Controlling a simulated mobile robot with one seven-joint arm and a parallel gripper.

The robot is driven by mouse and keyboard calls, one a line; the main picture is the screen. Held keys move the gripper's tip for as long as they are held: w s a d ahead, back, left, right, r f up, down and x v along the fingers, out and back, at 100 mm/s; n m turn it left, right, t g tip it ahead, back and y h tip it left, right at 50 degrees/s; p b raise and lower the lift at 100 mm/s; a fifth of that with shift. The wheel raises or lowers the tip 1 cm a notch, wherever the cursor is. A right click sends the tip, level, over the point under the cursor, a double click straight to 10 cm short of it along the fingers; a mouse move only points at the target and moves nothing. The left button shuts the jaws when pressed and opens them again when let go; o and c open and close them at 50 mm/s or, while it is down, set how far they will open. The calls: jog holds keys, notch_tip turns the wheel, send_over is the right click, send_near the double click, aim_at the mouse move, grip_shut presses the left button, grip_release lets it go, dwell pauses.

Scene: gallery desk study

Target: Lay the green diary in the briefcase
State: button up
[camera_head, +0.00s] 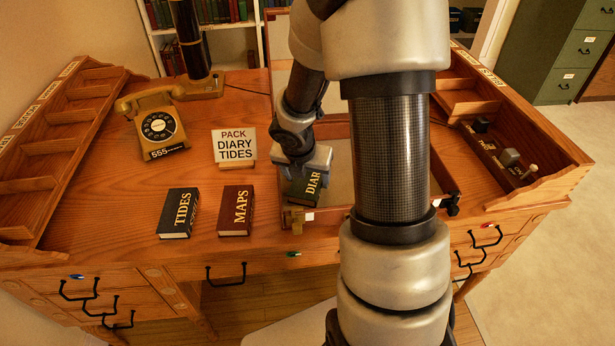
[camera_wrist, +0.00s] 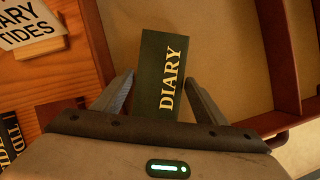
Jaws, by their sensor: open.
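The green diary (camera_head: 312,185) is dark green with gold DIARY lettering. In the wrist view the diary (camera_wrist: 158,70) lies over the tan lining of the open briefcase (camera_wrist: 235,60), inside its brown left wall. In the head view the briefcase (camera_head: 341,162) is partly hidden behind my arm. My gripper (camera_head: 304,168) is over the diary, pointing down. In the wrist view my gripper (camera_wrist: 160,80) is open, with one finger on each side of the diary and visible gaps. The diary's near end is hidden by the gripper body.
A TIDES book (camera_head: 178,213) and a MAPS book (camera_head: 236,211) lie left of the briefcase. A PACK DIARY TIDES sign (camera_head: 234,147) stands behind them. A yellow telephone (camera_head: 155,122) is at back left. Pigeonhole racks line both desk sides. The left desktop has free room.

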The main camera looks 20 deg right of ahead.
jog(key=p+v, duration=0.5)
jog(key=v, duration=0.6)
jog(key=shift+s+r+p, duration=0.15)
jog(key=shift+r+p, duration=0.15)
jog(key=shift+p, duration=0.05)
